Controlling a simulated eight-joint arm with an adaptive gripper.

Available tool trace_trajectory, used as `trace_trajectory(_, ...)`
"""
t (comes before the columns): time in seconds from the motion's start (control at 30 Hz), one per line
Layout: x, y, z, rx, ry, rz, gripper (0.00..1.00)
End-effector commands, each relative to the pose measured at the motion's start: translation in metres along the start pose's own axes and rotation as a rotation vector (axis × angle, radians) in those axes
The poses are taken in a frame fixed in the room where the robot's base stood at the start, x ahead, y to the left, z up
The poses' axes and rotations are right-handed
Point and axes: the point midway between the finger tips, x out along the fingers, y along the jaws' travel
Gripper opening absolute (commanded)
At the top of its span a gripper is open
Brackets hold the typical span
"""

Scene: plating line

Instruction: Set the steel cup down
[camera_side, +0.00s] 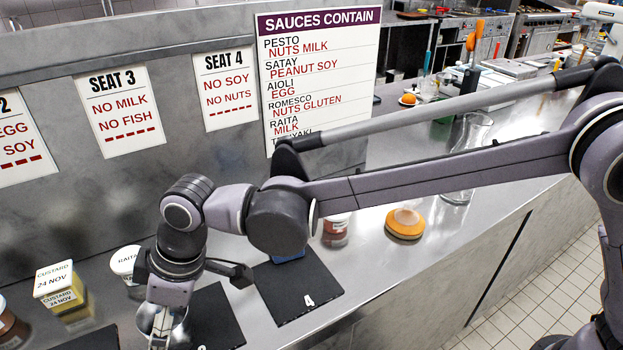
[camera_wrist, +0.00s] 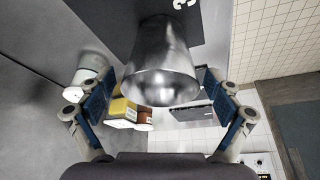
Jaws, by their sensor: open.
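The steel cup (camera_wrist: 160,60) is a shiny, tapered metal cup. In the wrist view it lies between the two spread fingers of my gripper (camera_wrist: 155,92), with a visible gap on each side. In the side view my gripper covers most of the cup (camera_side: 178,319). The dark mat marked 3 (camera_side: 218,318) lies beside and partly behind the gripper; it also shows past the cup in the wrist view (camera_wrist: 186,32). I cannot tell whether the cup's base rests on the mat or on the counter. My gripper is open and apart from the cup's sides.
A raita tub (camera_side: 124,262) and custard box (camera_side: 60,290) stand left of my gripper. Mat 4 (camera_side: 300,292) lies to the right, with a blue item at its back edge. An orange-rimmed round item (camera_side: 404,223) and a jar (camera_side: 336,230) stand farther right. Counter between is clear.

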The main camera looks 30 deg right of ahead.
Motion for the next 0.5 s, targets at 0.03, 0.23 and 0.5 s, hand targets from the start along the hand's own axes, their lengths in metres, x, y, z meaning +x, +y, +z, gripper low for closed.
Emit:
trace_trajectory(0.03, 0.000, 0.000, 0.000, 0.000, 0.000, 0.000, 0.91)
trace_trajectory(0.23, -0.008, 0.000, -0.001, 0.000, 0.000, 0.000, 0.91)
trace_trajectory(0.5, -0.054, 0.000, -0.001, 0.000, 0.000, 0.000, 0.91)
